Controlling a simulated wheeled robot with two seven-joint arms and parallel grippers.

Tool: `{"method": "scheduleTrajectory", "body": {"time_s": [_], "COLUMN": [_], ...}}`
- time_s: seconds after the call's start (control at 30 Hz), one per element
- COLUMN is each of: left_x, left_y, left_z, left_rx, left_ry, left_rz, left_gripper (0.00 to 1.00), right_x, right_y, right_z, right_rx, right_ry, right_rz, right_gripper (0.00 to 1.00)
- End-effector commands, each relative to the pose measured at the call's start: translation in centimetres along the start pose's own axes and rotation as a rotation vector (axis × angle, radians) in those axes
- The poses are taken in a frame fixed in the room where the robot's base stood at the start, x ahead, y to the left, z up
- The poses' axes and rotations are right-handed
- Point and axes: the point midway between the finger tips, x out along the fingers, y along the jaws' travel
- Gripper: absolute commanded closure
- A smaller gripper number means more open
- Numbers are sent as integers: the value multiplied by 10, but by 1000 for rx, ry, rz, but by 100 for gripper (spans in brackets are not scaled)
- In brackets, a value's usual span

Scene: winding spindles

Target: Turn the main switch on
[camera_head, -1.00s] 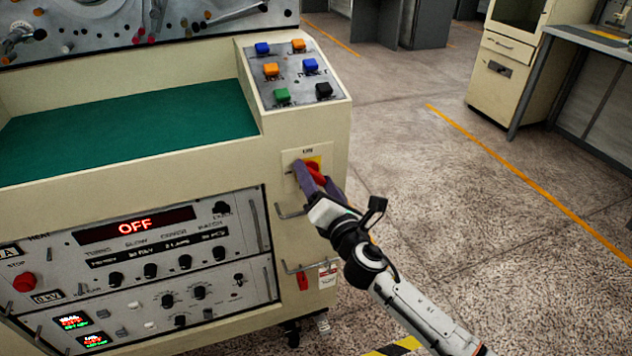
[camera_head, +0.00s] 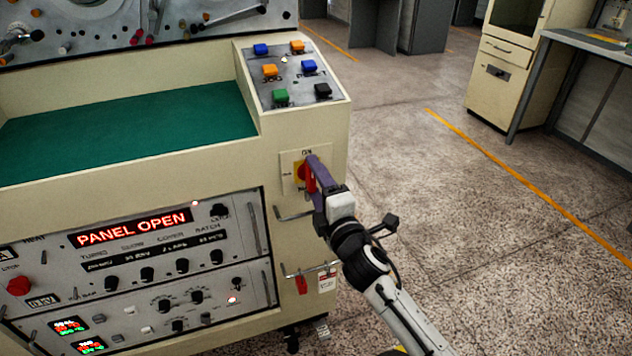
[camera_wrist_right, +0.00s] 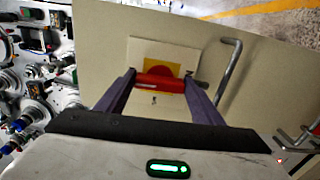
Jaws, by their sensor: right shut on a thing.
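The main switch is a red rotary handle (camera_head: 309,180) on a yellow square (camera_head: 297,172), set in a cream plate on the machine's front right. My right gripper (camera_wrist_right: 160,82) is shut on the red handle, with one purple finger at each end of it in the right wrist view. In the head view the handle now stands close to upright, partly hidden by the fingers. The machine's display (camera_head: 133,228) reads PANEL OPEN in red. My left gripper is not in view.
A metal bar handle (camera_wrist_right: 230,70) sticks out beside the switch. A red tag (camera_head: 302,284) and a white label (camera_head: 327,279) hang lower down. A sloped button panel (camera_head: 290,75) is above. The floor to the right is clear.

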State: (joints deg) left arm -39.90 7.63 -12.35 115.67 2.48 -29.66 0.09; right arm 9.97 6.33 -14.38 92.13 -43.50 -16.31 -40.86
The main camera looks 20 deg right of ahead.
Motion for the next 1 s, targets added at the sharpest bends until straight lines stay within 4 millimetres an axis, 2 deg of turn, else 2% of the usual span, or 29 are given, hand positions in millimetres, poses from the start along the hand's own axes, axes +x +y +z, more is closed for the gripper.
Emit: {"method": "scheduleTrajectory", "body": {"time_s": [0.63,0.67,0.73,0.77,1.0], "left_x": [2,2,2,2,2], "left_y": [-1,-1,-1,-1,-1], "left_z": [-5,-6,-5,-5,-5], "left_rx": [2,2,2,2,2], "left_ry": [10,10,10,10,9], "left_rz": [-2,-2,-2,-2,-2], "left_gripper": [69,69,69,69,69], "right_x": [-1,-1,-1,0,0], "right_y": [-2,-2,-2,-2,-1], "right_z": [-1,-1,-1,-1,0], "right_rx": [54,54,53,53,49], "right_ry": [2,2,2,2,1], "right_rz": [-3,-3,-3,-3,-1], "right_gripper": [61,36,24,20,20]}}
